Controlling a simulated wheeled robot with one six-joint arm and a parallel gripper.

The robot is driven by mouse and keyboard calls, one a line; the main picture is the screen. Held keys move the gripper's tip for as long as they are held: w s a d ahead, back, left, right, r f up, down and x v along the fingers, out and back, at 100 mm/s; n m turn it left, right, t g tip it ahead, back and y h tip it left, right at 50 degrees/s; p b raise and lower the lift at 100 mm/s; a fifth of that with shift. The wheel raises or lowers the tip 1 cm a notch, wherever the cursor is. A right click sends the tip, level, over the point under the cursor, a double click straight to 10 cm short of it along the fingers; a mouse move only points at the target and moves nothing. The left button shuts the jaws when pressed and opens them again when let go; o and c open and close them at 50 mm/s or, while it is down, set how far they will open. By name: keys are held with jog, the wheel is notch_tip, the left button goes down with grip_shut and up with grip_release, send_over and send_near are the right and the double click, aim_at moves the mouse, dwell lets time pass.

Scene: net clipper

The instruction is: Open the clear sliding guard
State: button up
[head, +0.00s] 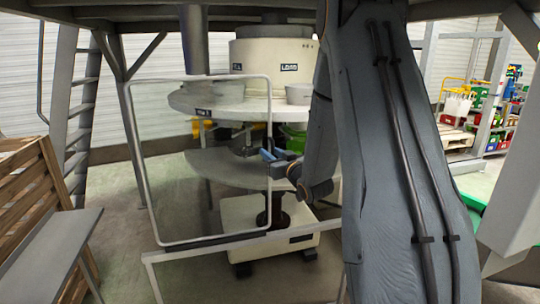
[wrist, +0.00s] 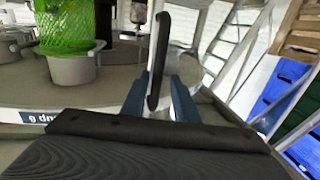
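The clear sliding guard (head: 269,115) is a transparent panel in a rounded white frame, standing upright in front of the round machine table in the head view. My gripper (head: 269,156), with blue fingers, is at the right edge of this frame. In the wrist view a black upright bar, seemingly the guard's handle (wrist: 160,50), stands between the two blue fingers of my gripper (wrist: 160,88). The fingers are apart, one on each side of the bar, with a gap showing on its right. I cannot tell whether the left finger touches it.
The round machine table (head: 180,102) is behind the guard. A green net (wrist: 66,25) in a grey cup shows in the wrist view. A lower white rail (head: 190,254) crosses in front. A wooden crate (head: 28,200) and ladder (head: 85,95) stand left.

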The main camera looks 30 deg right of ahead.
jog(key=shift+d+f, duration=0.1)
jog(key=shift+s+f, duration=0.1)
jog(key=shift+s, duration=0.15)
jog(key=s+b, duration=0.2)
jog(key=s, duration=0.5)
jog(key=shift+s, duration=0.15)
jog(key=shift+d, duration=0.1)
